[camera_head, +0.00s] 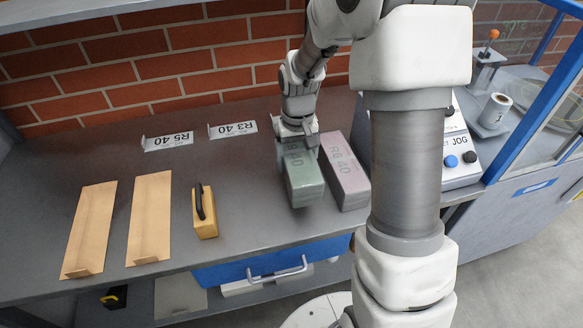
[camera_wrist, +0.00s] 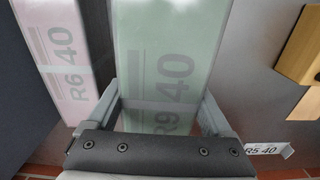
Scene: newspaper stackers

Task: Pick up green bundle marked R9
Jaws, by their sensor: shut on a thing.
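The green bundle (camera_head: 304,176) marked R9 40 stands on the grey workbench in the head view, with my gripper (camera_head: 298,138) on its far end from above. My gripper is shut on it. In the wrist view the green bundle (camera_wrist: 168,60) fills the middle, its R9 40 print readable, between the two fingers of my gripper (camera_wrist: 162,112). A pink bundle (camera_head: 346,176) marked R6 40 lies close beside it on the right; it shows at the left in the wrist view (camera_wrist: 68,50). Whether the green bundle touches the bench cannot be told.
Two tan trays (camera_head: 91,228) (camera_head: 150,215) and a yellow block with a black handle (camera_head: 204,212) lie to the left. Labels R5 40 (camera_head: 167,141) and R3 40 (camera_head: 232,129) stand near the brick wall. A control box (camera_head: 459,150) is at the right. The bench between is clear.

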